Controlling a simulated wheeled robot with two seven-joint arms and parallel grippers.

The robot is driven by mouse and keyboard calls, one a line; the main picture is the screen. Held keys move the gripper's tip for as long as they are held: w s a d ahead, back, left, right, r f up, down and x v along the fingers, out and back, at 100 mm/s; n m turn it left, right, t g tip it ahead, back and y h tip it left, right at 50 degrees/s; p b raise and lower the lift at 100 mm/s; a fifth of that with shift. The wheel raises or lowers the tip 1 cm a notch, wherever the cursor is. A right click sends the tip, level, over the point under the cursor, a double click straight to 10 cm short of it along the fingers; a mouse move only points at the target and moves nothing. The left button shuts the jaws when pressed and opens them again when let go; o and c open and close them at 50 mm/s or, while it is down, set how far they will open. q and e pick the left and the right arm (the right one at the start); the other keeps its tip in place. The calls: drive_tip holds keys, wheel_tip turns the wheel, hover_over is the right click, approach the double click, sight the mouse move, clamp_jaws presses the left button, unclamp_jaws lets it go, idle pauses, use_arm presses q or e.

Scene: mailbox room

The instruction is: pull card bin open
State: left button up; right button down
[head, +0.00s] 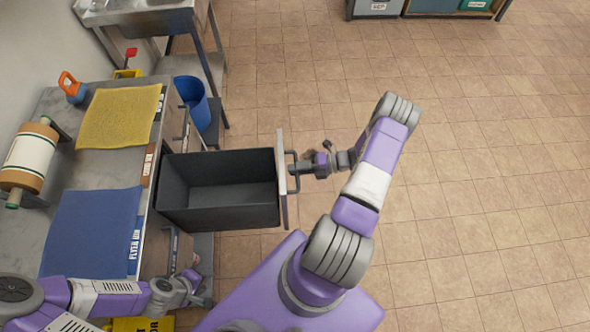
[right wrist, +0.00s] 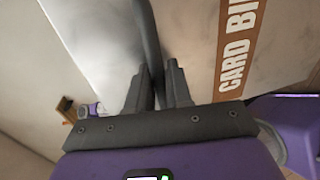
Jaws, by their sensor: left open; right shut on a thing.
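The card bin (head: 218,205) is a dark grey, empty box pulled well out from under the counter in the head view. Its pale front panel (head: 282,160) faces right and carries a dark bar handle (head: 291,172). In the right wrist view the panel shows a brown "CARD BI" label (right wrist: 240,45), and the handle (right wrist: 149,40) runs between my fingers. My right gripper (head: 300,170) is shut on the handle; it also shows in the right wrist view (right wrist: 155,90). My left gripper (head: 199,291) is open and empty, low at the counter's front, near the lower drawer.
The counter holds a yellow mat (head: 120,117), a blue mat (head: 92,232), a paper roll (head: 28,157) and an orange-handled item (head: 72,87). A blue bucket (head: 192,97) stands beyond the bin. Open tiled floor (head: 480,180) lies to the right.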

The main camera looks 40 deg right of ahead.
drive_tip(key=shift+s+d, duration=0.25)
drive_tip(key=shift+d, duration=0.05)
drive_tip(key=c, duration=1.2)
unclamp_jaws()
drive_tip(key=v, duration=0.7)
drive_tip(key=shift+s+d, duration=0.15)
drive_tip(key=shift+d, duration=0.1)
drive_tip(key=shift+s, duration=0.1)
